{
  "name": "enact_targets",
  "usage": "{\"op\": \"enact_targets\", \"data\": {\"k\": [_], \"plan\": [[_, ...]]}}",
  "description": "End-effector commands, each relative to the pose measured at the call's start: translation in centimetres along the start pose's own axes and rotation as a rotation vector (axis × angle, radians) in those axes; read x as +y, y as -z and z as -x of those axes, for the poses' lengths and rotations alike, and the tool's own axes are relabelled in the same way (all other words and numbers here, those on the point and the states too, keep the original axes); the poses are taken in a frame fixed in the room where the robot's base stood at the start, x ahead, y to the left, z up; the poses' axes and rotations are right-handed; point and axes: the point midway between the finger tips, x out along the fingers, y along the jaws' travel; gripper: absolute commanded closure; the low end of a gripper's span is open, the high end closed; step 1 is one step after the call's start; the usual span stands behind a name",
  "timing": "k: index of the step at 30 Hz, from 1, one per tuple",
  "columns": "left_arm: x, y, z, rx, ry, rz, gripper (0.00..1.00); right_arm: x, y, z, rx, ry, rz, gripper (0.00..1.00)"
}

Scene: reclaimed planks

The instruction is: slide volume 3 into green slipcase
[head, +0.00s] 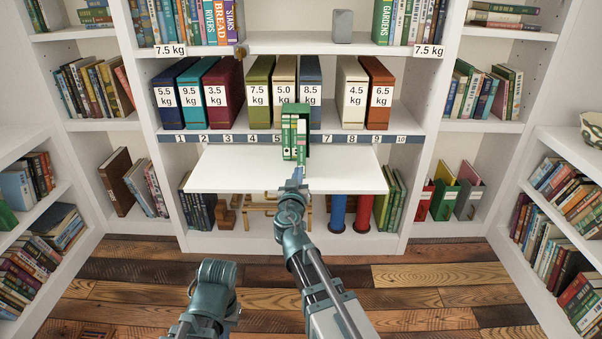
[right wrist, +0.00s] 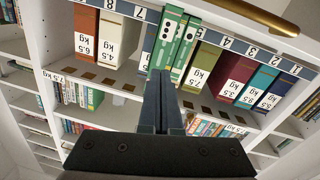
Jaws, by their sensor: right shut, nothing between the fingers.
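The green slipcase (head: 294,131) stands on the white pull-out board, below the shelf of weighted binders. Slim green volumes with white bands (head: 287,140) stand upright in it, spines facing me; their numbers are too small to read, so I cannot tell which is volume 3. They also show upside down in the right wrist view (right wrist: 168,40). My right gripper (head: 298,168) is shut and empty, its fingertips just in front of the lower spines; I cannot tell whether they touch. The fingers show shut in the right wrist view (right wrist: 160,78). My left gripper does not show.
The white board (head: 235,170) is otherwise bare on both sides of the slipcase. Behind it runs a numbered strip (head: 230,139) under several binders with weight labels (head: 260,85). Full bookshelves stand left and right. A grey block (head: 342,26) sits on the upper shelf.

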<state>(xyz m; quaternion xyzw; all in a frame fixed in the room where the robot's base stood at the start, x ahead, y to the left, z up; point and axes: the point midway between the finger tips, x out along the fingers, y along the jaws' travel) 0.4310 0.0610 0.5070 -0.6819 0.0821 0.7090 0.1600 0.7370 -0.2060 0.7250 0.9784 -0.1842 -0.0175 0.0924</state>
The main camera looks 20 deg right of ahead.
Motion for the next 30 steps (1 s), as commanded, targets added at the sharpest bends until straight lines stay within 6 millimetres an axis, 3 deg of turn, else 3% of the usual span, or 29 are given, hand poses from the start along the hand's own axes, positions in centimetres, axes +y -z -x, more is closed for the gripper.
{"op": "enact_targets", "data": {"k": [8, 22, 30], "plan": [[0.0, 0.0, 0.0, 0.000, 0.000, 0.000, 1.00, 0.0, 0.0, -0.6, 0.000, 0.000, 0.002, 1.00], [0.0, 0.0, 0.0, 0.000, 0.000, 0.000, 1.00, -0.1, 0.0, -5.3, 0.000, -0.001, 0.000, 1.00], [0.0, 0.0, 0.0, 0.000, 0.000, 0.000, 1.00, 0.0, 0.0, -6.0, 0.000, 0.000, 0.000, 1.00]]}}
